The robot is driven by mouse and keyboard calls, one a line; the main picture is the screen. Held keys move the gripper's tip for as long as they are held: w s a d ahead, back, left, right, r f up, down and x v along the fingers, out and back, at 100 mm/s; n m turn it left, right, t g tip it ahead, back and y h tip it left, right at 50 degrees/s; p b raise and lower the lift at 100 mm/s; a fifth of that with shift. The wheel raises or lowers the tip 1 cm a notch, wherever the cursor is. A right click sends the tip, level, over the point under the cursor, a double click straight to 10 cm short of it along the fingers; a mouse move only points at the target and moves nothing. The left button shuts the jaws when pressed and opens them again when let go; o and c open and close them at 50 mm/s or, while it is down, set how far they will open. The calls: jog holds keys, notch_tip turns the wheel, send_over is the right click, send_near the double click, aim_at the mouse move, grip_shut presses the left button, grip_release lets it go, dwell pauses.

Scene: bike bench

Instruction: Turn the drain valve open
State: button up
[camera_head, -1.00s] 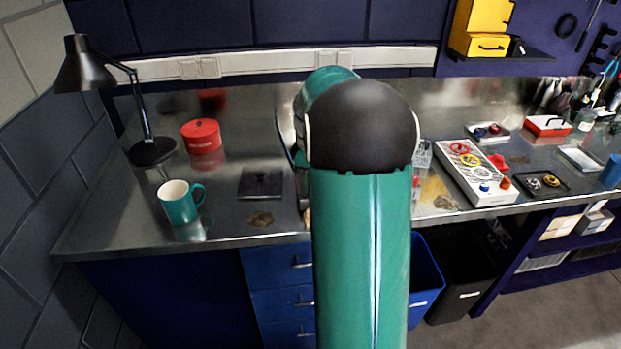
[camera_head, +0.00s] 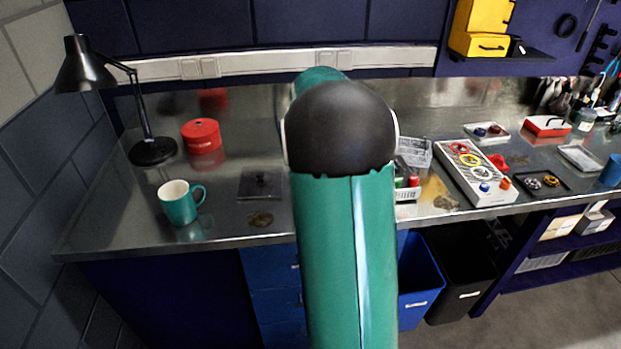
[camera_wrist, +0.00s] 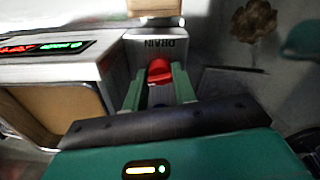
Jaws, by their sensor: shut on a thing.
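In the wrist view, the drain valve is a red handle (camera_wrist: 159,71) on a grey block marked DRAIN (camera_wrist: 147,46). My gripper (camera_wrist: 160,84) has one green finger on each side of the red handle and is shut on it. The lower part of the handle is hidden between the fingers, so its exact angle is hard to tell. In the head view my own green arm covers the middle of the bench and hides the gripper and the valve.
In the wrist view a box with a lit display (camera_wrist: 45,46) stands close left of the valve. On the bench (camera_head: 225,228) are a teal mug (camera_head: 179,203), a red tin (camera_head: 201,136), a black lamp (camera_head: 152,151) and a panel of coloured knobs (camera_head: 483,190).

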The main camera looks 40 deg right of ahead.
jog(key=shift+m, duration=1.1)
jog(key=shift+r, duration=0.1)
jog(key=o, duration=1)
notch_tip(320, 180, up, 14)
